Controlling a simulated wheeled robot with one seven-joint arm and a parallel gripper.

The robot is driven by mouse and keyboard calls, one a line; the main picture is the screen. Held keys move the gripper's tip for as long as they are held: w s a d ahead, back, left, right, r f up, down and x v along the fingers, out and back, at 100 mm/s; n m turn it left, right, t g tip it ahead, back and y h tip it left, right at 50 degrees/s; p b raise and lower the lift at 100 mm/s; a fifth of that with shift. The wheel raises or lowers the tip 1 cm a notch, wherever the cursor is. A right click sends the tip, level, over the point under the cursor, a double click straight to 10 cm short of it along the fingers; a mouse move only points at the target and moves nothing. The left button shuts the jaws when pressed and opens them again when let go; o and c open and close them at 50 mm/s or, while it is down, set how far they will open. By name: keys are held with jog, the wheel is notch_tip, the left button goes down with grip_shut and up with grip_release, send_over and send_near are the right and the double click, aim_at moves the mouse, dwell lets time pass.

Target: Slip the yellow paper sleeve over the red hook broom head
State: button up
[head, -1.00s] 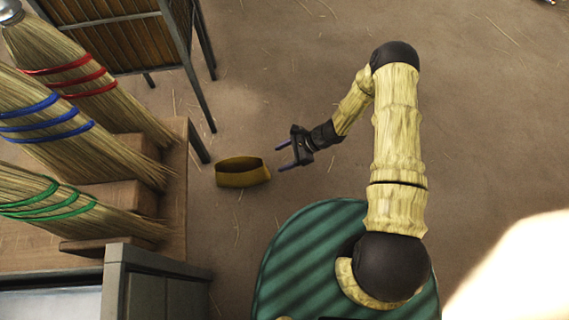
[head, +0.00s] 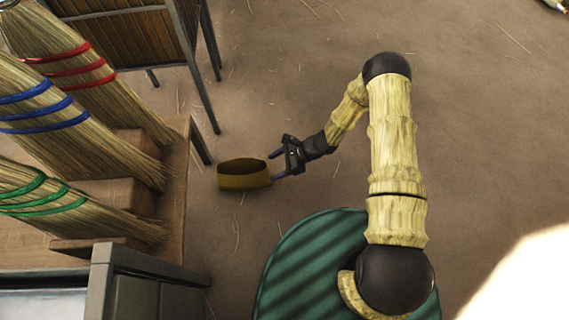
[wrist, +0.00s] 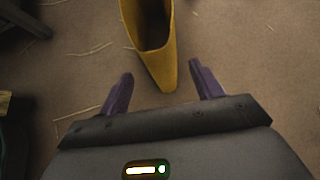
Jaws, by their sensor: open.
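The yellow paper sleeve (head: 243,181) is an open-ended band on the brown floor, with its dark opening showing. In the wrist view the sleeve (wrist: 168,66) lies ahead of my gripper (wrist: 161,82), its near narrow edge between and just beyond the two purple fingers. My gripper (head: 272,165) is open at the sleeve's right end; whether a finger touches it I cannot tell. The broom with red bands (head: 85,72) stands tilted on the wooden stand at upper left. Its top is cut off by the picture edge.
Brooms with blue bands (head: 40,108) and green bands (head: 35,195) lean beside it on the stepped wooden stand (head: 178,190). A slatted piece of furniture with thin dark legs (head: 202,92) stands behind. A grey cabinet (head: 150,280) is at lower left. Open floor with straw lies to the right.

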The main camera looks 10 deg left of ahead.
aim_at(267, 165)
jog(key=shift+b+x, duration=1)
jog(key=shift+x, duration=2.3)
jog(key=c, duration=0.7)
jog(key=shift+r+p, duration=1.4)
jog(key=shift+r, duration=0.1)
jog(key=shift+c, duration=0.5)
jog(key=shift+r, duration=0.2)
jog(key=w+d+r+m+t+p, duration=0.2)
jog(key=d+r+p, duration=0.4)
jog(key=d+r, duration=0.4)
jog(key=w+d+r+m+t+h+p, duration=0.1)
jog(key=d+r+p, duration=0.5)
jog(key=r, duration=1.1)
jog(key=w+d+r+m+t+p, duration=0.3)
jog(key=d+r+m+t+p, duration=0.2)
jog(key=d+r, duration=0.8)
jog(key=shift+w+d+r+m+h+p, duration=0.25)
jog(key=shift+d+r+m+h+p, duration=0.15)
jog(key=shift+r+m+p, duration=0.6)
